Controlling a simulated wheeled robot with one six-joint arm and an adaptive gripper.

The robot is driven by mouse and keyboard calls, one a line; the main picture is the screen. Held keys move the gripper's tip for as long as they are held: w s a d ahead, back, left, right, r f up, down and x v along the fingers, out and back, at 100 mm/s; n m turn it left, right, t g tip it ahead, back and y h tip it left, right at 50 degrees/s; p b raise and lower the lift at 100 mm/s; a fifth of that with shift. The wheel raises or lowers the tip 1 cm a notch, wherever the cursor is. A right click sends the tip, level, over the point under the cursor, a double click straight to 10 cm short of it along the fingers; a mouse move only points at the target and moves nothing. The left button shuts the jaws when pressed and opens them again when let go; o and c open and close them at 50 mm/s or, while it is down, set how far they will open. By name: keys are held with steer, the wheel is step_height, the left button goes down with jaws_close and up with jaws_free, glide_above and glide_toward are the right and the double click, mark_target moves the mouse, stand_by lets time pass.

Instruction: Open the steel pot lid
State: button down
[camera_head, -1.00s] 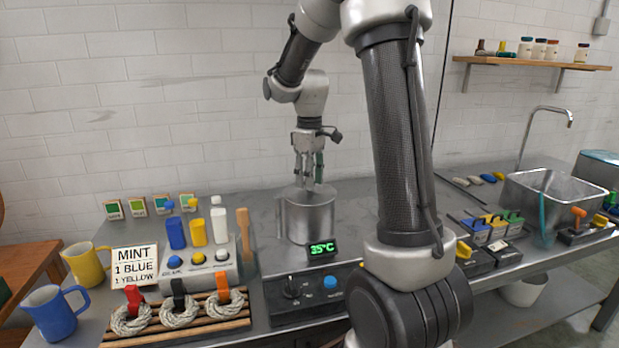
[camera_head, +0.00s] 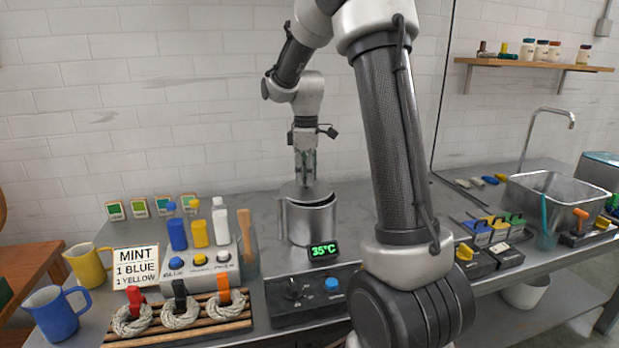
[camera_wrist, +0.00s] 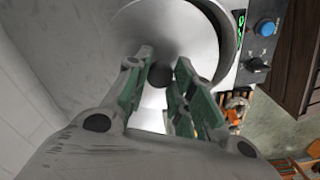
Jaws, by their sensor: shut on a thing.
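The steel pot (camera_head: 312,222) stands on the counter behind the temperature display. Its round steel lid (camera_head: 318,193) is at the top of the pot and sits slightly off the rim toward the left. I cannot tell how much gap lies under it. My gripper (camera_head: 306,180) points straight down over the lid, with its fingers shut on the lid's dark knob. In the wrist view, the knob (camera_wrist: 160,75) is between the green-padded fingertips of my gripper (camera_wrist: 163,72). The lid's pale top fills the area around them, with a dark crescent along its right side.
A control panel with a blue button (camera_head: 332,285) and a green display (camera_head: 324,250) stands in front of the pot. A wooden-handled tool (camera_head: 245,232) and bottles (camera_head: 198,233) stand close on the left. The counter behind the pot is clear.

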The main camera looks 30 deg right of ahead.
mark_target(293, 184)
steer(key=w+n, duration=0.1)
steer(key=n, duration=0.1)
steer(key=w+a+n, duration=0.1)
steer(key=w+n, duration=0.1)
steer(key=shift+w+n, duration=0.3)
steer(key=shift+w+a+n, duration=0.4)
steer(key=shift+w+n, duration=0.2)
steer(key=shift+n, duration=0.3)
steer(key=n, duration=0.1)
steer(key=w+a+n, duration=0.1)
steer(key=shift+w+a+n, duration=0.25)
steer(key=shift+n, duration=0.15)
steer(key=w+a+n, duration=0.2)
steer(key=a+n, duration=0.4)
steer(key=n, duration=0.3)
steer(key=shift+a, duration=0.3)
steer(key=c, duration=1.2)
jaws_free()
steer(key=shift+o, duration=0.2)
